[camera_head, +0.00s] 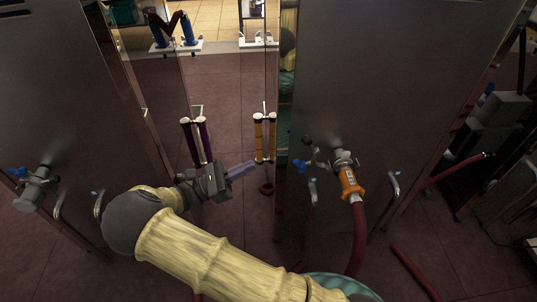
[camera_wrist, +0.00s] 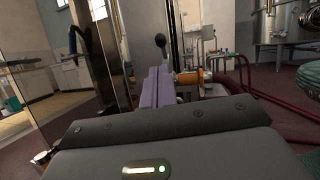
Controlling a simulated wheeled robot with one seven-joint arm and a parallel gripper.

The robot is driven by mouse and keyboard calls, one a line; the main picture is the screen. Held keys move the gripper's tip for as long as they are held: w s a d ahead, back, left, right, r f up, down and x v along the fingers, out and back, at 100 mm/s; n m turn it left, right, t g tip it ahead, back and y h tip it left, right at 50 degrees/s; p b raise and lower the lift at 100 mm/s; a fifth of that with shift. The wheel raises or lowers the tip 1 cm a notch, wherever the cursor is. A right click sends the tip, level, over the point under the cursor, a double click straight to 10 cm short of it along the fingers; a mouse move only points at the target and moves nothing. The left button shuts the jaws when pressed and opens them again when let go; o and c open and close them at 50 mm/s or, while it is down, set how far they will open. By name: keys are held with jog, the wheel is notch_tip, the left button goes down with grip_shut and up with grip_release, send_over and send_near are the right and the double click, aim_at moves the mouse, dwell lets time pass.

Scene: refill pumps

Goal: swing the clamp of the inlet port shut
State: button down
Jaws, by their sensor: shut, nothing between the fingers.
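The inlet port (camera_head: 338,158) is a metal fitting on the right steel cabinet, with an orange coupling (camera_head: 351,182) and a red hose (camera_head: 358,235) hanging from it. The coupling also shows in the wrist view (camera_wrist: 193,77), just right of my fingers. A dark ball-ended lever (camera_head: 307,140) stands by the port; a dark knob (camera_wrist: 160,41) shows beyond my fingertips in the wrist view. I cannot make out how far the clamp is open. My gripper (camera_head: 253,166), with pale purple fingers, is shut and empty, left of the port and apart from it.
The left cabinet (camera_head: 60,110) carries another fitting (camera_head: 36,188) with a blue handle. Pairs of upright tubes (camera_head: 265,138) stand in the gap between the cabinets. Red hoses lie on the floor at right.

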jog(key=b, duration=0.3)
send_near(314, 154)
notch_tip(314, 154, up, 6)
jog(key=w+d, duration=0.2)
jog(key=shift+d+r, duration=0.4)
jog(key=shift+r, duration=0.15)
